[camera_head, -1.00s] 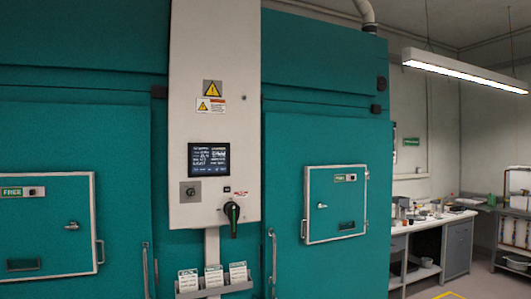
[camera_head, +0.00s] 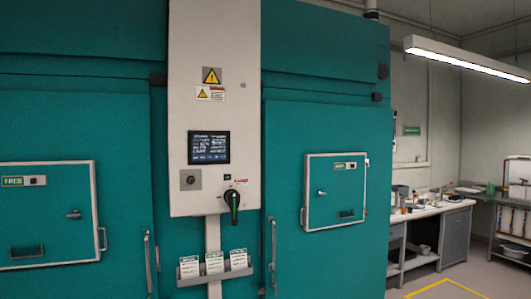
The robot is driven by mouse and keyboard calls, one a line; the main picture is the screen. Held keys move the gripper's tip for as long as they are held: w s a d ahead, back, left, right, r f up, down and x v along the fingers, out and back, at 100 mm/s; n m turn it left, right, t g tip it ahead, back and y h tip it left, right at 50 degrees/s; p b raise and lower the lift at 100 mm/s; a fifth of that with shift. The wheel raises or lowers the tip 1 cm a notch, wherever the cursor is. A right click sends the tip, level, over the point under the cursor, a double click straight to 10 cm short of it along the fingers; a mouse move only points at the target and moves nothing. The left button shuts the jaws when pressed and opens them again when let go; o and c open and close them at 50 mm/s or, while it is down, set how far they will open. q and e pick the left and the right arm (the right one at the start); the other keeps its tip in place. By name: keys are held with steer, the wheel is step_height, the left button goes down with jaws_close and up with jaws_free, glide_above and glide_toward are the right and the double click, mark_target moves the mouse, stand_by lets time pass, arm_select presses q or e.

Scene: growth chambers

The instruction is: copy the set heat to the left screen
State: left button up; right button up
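A dark screen (camera_head: 209,147) with small pale text is set in the white control panel (camera_head: 214,60) between two teal chambers. Its text is too small to read. Below it are a small key switch (camera_head: 190,179) and a black rotary handle with a green mark (camera_head: 233,203). The right chamber hatch (camera_head: 335,192) has a green tag with a small display (camera_head: 346,166). Both hatches are shut. Neither gripper is in view.
A rack with several cards (camera_head: 214,265) hangs under the panel. Vertical door handles (camera_head: 147,262) stand out on both sides of it. A cluttered lab bench (camera_head: 430,212) stands at the right. Yellow floor tape (camera_head: 440,285) marks the open floor there.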

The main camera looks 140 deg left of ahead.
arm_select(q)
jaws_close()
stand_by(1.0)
